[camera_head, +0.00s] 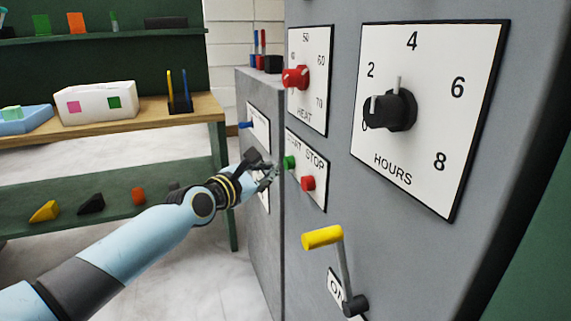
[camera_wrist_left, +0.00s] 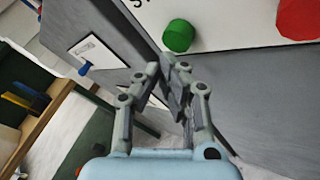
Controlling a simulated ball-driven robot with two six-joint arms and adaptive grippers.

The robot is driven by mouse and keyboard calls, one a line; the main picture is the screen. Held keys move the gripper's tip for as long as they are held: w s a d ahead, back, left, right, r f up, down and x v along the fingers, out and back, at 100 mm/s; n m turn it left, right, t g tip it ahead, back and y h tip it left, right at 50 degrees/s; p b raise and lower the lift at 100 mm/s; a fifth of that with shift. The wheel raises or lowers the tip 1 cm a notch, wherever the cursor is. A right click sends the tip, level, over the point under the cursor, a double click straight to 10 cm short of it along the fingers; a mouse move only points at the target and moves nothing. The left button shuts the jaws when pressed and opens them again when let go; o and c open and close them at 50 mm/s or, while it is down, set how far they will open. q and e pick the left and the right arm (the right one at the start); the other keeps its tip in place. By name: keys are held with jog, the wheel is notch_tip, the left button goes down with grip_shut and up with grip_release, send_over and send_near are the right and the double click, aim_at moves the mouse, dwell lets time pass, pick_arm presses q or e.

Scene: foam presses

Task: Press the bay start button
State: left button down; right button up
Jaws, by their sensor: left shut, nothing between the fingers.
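The round green button (camera_head: 290,161) sits on a white plate (camera_head: 318,168) lettered START STOP, partly hidden or hard to read at its left. The red stop button (camera_head: 308,183) is to its lower right. My left gripper (camera_head: 271,174) is shut and empty, with its tips just left of and slightly below the green button. In the left wrist view the green button (camera_wrist_left: 178,36) shows just beyond the closed fingertips (camera_wrist_left: 171,72), with a small gap in the picture. The red button (camera_wrist_left: 299,18) is at the upper right. My right gripper is not in view.
A yellow-handled lever (camera_head: 322,237) sticks out below the buttons. The HEAT dial (camera_head: 295,77) and HOURS knob (camera_head: 390,109) are above on the grey cabinet. A blue switch (camera_head: 245,125) is on the neighbouring panel. A wooden bench (camera_head: 150,118) with boxes stands left.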

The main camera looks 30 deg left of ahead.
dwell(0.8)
pick_arm(q)
jog(key=shift+w+d, duration=0.25)
jog(key=shift+w, duration=0.1)
jog(key=shift+w+d, duration=0.35)
jog(key=shift+w, duration=0.05)
dwell(0.9)
jog(key=shift+s+a, duration=0.1)
jog(key=shift+s, duration=0.05)
jog(key=shift+s+a, duration=0.5)
jog(key=shift+s, duration=0.1)
jog(key=s+a, duration=0.3)
jog(key=shift+s+a+p, duration=0.15)
jog(key=shift+s+p, duration=0.2)
jog(key=shift+s, duration=0.05)
dwell(0.4)
dwell(0.5)
